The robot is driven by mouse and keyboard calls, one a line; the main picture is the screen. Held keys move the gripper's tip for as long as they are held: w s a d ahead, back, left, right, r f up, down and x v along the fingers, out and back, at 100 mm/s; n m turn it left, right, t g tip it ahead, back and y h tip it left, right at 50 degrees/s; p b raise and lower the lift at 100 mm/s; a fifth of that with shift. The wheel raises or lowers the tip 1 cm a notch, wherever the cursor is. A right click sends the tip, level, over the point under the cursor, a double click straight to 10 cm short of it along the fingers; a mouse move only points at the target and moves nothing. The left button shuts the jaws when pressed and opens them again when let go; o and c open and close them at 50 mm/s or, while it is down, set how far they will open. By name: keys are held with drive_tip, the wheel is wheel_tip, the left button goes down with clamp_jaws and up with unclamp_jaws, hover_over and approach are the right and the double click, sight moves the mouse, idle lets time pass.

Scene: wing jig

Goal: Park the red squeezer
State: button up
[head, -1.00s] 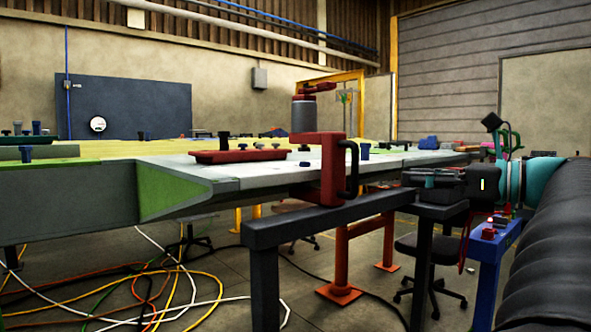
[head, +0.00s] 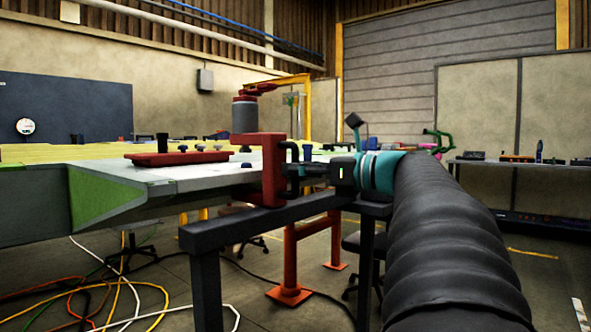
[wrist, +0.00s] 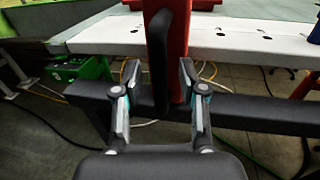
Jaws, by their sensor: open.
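The red squeezer (head: 272,165) has a grey cylinder on top and a black handle on its right side. It stands upright at the edge of the wing panel, by the dark rail. In the wrist view its red body (wrist: 179,50) and black handle (wrist: 158,60) fill the upper middle. My gripper (wrist: 157,75) is open, with one finger on each side of the handle's lower part. I cannot tell whether either finger touches it. In the head view my gripper (head: 300,172) is at the handle, partly hidden by the handle and my wrist.
A dark rail (head: 255,225) on posts runs in front of the wing panel (head: 200,178). A red tray (head: 180,157) lies on the panel. Cables (head: 90,300) cover the floor at left. A long table (head: 520,165) stands at the far right.

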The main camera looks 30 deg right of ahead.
drive_tip(key=shift+w+a, duration=0.3)
drive_tip(key=shift+w, duration=0.2)
clamp_jaws()
drive_tip(key=shift+s, duration=0.1)
